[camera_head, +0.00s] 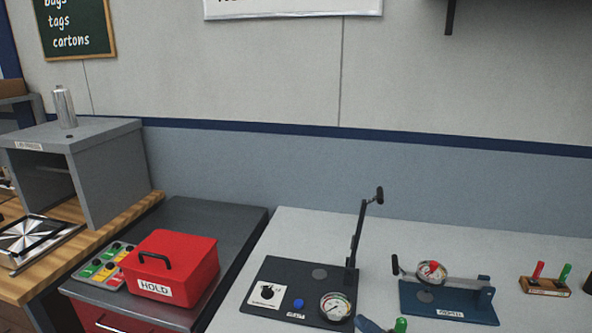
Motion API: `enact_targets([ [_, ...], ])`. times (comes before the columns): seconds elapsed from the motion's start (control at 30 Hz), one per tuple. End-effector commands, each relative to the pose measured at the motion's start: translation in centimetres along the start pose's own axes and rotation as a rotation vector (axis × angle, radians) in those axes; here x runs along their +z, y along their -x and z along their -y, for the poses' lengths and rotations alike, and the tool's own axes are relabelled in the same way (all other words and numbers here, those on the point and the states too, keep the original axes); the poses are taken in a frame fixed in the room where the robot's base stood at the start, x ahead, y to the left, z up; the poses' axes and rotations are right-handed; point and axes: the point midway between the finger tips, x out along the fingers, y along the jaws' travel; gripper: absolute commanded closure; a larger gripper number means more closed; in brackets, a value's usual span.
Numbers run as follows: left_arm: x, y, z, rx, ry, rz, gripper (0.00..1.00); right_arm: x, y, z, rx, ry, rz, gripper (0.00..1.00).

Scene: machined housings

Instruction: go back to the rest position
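Neither of my grippers shows in the head view, and no arm of mine can be made out. A light grey bench (290,236) fills the lower right. On it stands a dark fixture plate (268,272) with an upright black lever (356,240), a black knob, a blue button and a round gauge (335,307). To its right is a blue fixture (455,301) with a dial gauge (431,273) and a small black handle.
A red box labelled HOLD (172,262) sits on a dark cabinet top (215,215), beside a tray of coloured pieces (103,268). A grey press housing (112,170) stands left. A wooden block (545,286) holds red and green pins. Bare bench lies behind the fixtures.

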Motion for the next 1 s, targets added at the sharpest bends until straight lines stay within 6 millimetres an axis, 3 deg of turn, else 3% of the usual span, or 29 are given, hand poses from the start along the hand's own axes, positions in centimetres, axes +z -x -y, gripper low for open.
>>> enact_targets([
  [0.03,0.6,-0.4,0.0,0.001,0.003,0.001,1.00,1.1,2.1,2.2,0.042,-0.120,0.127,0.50],
  [0.1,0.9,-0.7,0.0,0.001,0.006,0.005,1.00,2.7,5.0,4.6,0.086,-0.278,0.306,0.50],
  [0.27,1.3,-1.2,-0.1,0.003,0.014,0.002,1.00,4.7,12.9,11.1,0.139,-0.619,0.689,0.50],
  [0.4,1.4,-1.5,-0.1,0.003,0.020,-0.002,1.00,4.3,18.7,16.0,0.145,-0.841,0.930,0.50],
  [0.63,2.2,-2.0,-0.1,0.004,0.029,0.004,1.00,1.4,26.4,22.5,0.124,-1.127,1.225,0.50],
  [0.7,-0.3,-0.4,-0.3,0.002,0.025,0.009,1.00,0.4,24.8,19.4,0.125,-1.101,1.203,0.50],
  [1.0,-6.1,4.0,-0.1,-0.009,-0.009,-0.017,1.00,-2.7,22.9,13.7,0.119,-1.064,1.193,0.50],
])
